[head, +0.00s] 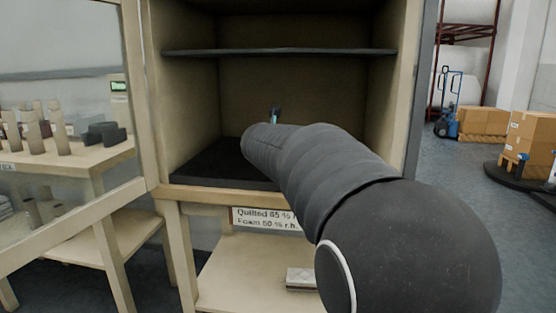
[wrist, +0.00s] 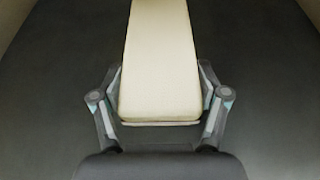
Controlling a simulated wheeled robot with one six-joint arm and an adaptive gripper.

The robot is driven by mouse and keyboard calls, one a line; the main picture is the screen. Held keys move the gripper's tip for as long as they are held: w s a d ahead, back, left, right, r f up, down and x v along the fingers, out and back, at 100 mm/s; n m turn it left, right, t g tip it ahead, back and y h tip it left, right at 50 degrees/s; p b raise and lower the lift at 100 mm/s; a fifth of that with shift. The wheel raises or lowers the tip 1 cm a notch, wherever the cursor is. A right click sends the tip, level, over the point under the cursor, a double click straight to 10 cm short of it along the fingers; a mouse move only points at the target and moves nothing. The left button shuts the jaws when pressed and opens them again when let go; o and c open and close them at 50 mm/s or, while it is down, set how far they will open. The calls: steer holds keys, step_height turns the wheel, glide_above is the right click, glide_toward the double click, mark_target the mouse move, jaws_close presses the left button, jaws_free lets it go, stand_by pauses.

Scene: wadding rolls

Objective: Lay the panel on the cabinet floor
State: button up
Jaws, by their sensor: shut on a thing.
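The panel (wrist: 160,60) is a long cream slab in the wrist view, running from my gripper toward the top edge, where its far end is cut off. My gripper (wrist: 160,72) is shut on its near part, one finger on each long side. The dark cabinet floor (wrist: 50,100) spreads below it on both sides. I cannot tell whether the panel touches the floor or hangs just above it. In the head view my arm reaches into the open cabinet, over its dark floor (head: 208,164). There the panel is hidden behind my arm, and only a bit of the gripper shows.
A dark shelf (head: 280,51) crosses the cabinet above my arm. A glazed door (head: 70,130) stands open at the left. A front rail (head: 190,193) carries a label (head: 262,216) below the opening. A small grey block (head: 301,279) lies on the lower shelf.

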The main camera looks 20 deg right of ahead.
steer(key=shift+f, duration=0.15)
steer(key=o, duration=0.8)
steer(key=shift+c, duration=0.2)
